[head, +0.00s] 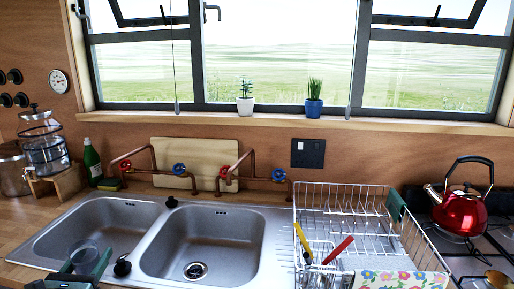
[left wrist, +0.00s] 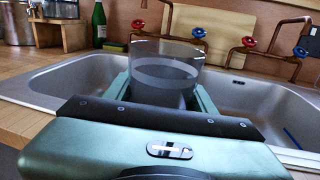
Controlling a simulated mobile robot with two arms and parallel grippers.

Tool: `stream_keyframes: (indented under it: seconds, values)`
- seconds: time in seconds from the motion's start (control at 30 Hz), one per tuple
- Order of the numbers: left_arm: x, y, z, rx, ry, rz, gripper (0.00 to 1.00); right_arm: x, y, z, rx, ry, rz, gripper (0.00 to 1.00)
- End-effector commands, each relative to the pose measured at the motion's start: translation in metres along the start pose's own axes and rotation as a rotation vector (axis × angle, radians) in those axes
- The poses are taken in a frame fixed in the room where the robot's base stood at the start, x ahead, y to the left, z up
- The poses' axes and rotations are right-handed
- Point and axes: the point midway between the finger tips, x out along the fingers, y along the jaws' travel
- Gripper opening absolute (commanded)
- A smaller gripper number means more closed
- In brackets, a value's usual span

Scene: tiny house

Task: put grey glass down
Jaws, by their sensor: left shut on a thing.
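The grey glass (left wrist: 166,78) is a see-through tumbler with a pale band. It stands upright between the fingers of my left gripper (left wrist: 163,95), which is shut on it. In the head view the glass (head: 85,257) is at the lower left, in front of the left sink basin (head: 110,228), with my left gripper (head: 84,263) around it. The underside of the glass is hidden by the gripper, so I cannot tell whether it touches anything. My right gripper is not in view.
A right basin (head: 203,245) lies beside the left one. A wire dish rack (head: 330,198) with a yellow and a red utensil stands to the right. A red kettle (head: 463,211) sits on the stove. A green bottle (head: 92,161) and copper pipes (head: 150,160) are behind. Wooden counter (head: 22,215) at left is partly clear.

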Motion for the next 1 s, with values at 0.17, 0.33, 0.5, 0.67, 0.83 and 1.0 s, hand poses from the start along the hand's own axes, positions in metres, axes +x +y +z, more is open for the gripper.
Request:
stream_keyframes:
  seconds: [0.17,0.33,0.5,0.67,0.83,1.0]
  values:
    - [-0.068,-0.061,-0.009,-0.009,0.006,-0.025,0.03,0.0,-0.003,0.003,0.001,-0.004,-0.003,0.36]
    - [-0.143,-0.126,-0.013,-0.015,0.005,-0.04,0.03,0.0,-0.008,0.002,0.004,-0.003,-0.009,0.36]
    - [-0.203,-0.179,-0.018,-0.013,0.005,-0.055,0.03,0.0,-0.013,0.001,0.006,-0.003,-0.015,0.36]
    - [-0.234,-0.207,-0.021,-0.006,0.002,-0.066,0.03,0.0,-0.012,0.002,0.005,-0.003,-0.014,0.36]
    - [-0.241,-0.214,-0.02,-0.005,-0.004,-0.066,0.03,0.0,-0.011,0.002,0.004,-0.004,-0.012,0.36]
    - [-0.241,-0.214,-0.02,-0.003,-0.004,-0.067,0.03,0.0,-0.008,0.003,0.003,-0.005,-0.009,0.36]
